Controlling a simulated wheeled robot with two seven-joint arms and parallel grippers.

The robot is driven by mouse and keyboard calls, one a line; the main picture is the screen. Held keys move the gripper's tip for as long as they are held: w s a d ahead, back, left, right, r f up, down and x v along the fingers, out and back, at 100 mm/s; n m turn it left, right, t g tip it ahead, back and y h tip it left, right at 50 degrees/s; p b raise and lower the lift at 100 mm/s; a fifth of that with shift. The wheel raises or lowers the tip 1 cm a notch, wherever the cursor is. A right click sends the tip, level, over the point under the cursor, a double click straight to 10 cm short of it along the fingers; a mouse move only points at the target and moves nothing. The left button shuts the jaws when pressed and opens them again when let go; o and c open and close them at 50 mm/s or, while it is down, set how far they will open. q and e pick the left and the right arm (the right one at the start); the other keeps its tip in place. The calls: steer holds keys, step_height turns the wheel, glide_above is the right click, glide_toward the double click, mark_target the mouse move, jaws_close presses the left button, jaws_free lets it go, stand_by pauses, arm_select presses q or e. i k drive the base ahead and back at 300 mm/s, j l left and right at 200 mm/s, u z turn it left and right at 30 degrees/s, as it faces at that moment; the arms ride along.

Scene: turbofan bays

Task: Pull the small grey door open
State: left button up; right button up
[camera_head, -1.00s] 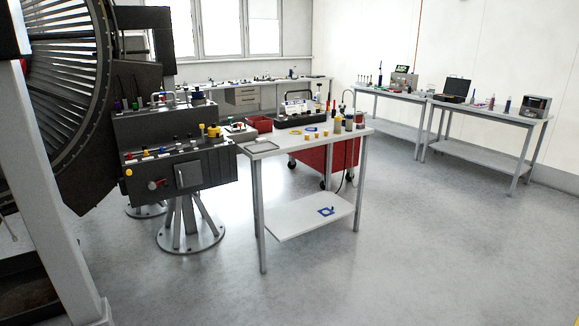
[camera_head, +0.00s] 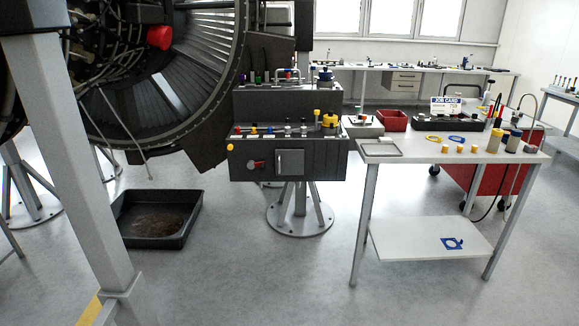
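The small grey door (camera_head: 290,163) is a square panel on the front of a dark box-shaped console (camera_head: 240,170). It looks closed, lying flat against the console face. A red-tipped knob or lever (camera_head: 256,165) sits just left of it, and a yellow button (camera_head: 230,147) is at the upper left of the same face. The console stands on a grey pedestal with splayed legs (camera_head: 300,212). Neither of my grippers shows in the head view.
A white table (camera_head: 430,165) with tools, small yellow pieces and a red bin (camera_head: 392,120) stands right of the console. A grey post (camera_head: 75,160) and a black drip tray (camera_head: 155,240) are at left, below the engine (camera_head: 200,60). The floor in front is clear.

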mark_target(288, 162)
steer(key=i+l, duration=0.15)
steer(key=l, duration=0.2)
steer(key=i+l, duration=0.15)
steer(key=l, duration=0.2)
steer(key=i+l+z, duration=0.1)
steer(key=l, duration=0.25)
steer(key=i+z, duration=0.25)
steer(key=i, duration=1.2)
steer(key=i+j, duration=0.25)
steer(key=j, duration=0.15)
steer(key=i+j, duration=0.25)
steer(key=j, duration=0.15)
steer(key=i+j+z, duration=0.1)
steer(key=i+j, duration=0.2)
steer(key=j, duration=0.1)
